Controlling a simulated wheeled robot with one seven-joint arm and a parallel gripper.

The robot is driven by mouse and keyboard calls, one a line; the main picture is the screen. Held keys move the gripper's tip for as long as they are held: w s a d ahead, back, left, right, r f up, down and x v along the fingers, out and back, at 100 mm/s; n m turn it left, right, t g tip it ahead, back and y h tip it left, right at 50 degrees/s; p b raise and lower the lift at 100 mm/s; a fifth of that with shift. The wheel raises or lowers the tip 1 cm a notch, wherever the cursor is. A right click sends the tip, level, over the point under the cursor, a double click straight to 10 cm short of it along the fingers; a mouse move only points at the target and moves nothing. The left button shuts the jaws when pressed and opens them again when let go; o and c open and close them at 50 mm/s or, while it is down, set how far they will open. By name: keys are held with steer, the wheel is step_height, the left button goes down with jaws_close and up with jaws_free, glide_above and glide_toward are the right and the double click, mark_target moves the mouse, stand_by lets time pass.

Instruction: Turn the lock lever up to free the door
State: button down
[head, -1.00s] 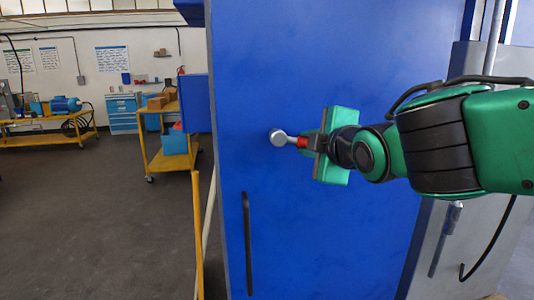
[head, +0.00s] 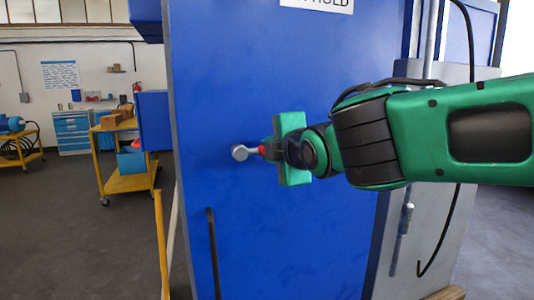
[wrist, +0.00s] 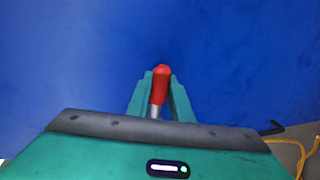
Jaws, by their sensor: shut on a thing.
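The blue door (head: 280,80) fills the middle of the head view and looks closed. The lock lever has a round silver hub (head: 240,153) on the door and a red grip (head: 262,150) that points right, about level with a slight upward tilt. My gripper (head: 267,150) is shut on the red grip from the right. In the wrist view the red grip (wrist: 160,88) stands between the two green fingers of my gripper (wrist: 160,77). Part of the grip is hidden by the fingers in the head view.
A black door handle (head: 212,250) hangs below the lever. A yellow post (head: 160,240) stands left of the door. A yellow cart (head: 125,183) with boxes is further left. A grey panel (head: 425,230) is at the right. The floor at left is open.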

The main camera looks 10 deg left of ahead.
steer(key=c, duration=1.6)
jaws_free()
steer(key=v, duration=1)
steer(key=shift+s+d, duration=0.15)
steer(key=shift+s, duration=0.2)
